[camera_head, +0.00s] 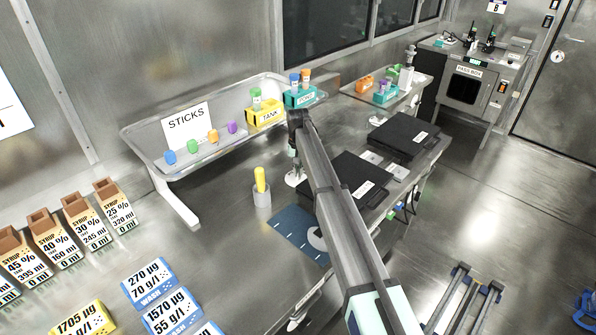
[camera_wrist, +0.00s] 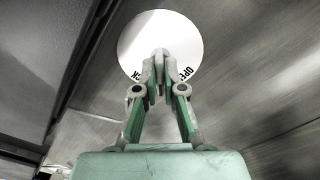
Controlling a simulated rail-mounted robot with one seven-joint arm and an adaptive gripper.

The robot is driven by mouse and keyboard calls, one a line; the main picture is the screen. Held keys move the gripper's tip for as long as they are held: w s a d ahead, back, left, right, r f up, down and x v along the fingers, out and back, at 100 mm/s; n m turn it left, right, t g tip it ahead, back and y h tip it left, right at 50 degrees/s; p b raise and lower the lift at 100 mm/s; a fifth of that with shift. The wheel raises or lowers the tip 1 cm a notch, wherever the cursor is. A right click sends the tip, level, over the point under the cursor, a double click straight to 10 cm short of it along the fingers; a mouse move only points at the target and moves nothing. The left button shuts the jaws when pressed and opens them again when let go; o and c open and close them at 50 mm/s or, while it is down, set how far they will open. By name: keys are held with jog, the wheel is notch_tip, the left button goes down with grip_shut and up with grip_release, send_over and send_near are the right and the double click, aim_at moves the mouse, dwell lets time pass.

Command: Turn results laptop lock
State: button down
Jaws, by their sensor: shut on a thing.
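A round white dial plate (camera_wrist: 185,32) with black lettering, partly readable as "OPE", fills the top middle of the wrist view. My gripper (camera_wrist: 160,66) has its fingers closed together in front of the plate, shut on the small lock knob at its middle; the knob is mostly hidden by the fingertips. In the head view the white plate (camera_head: 294,180) lies on the bench, and my gripper (camera_head: 293,153) points down over it. A closed black laptop-like case (camera_head: 350,180) with a white label is just right of it, partly hidden by my arm.
A second black case (camera_head: 403,140) lies farther right. The "STICKS" tray (camera_head: 150,134) with a yellow "TANK" block (camera_head: 266,115) stands behind. Syrup boxes (camera_head: 88,225) are at left.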

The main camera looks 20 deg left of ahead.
aim_at(298, 170)
jog(key=n, duration=0.4)
jog(key=shift+n+b, duration=0.3)
jog(key=shift+b, duration=0.05)
jog(key=shift+n+b, duration=0.3)
jog(key=shift+n, duration=2.2)
jog(key=c, duration=1.3)
grip_release()
jog(key=shift+r, duration=0.1)
notch_tip(298, 170, up, 12)
jog(key=shift+f, duration=0.1)
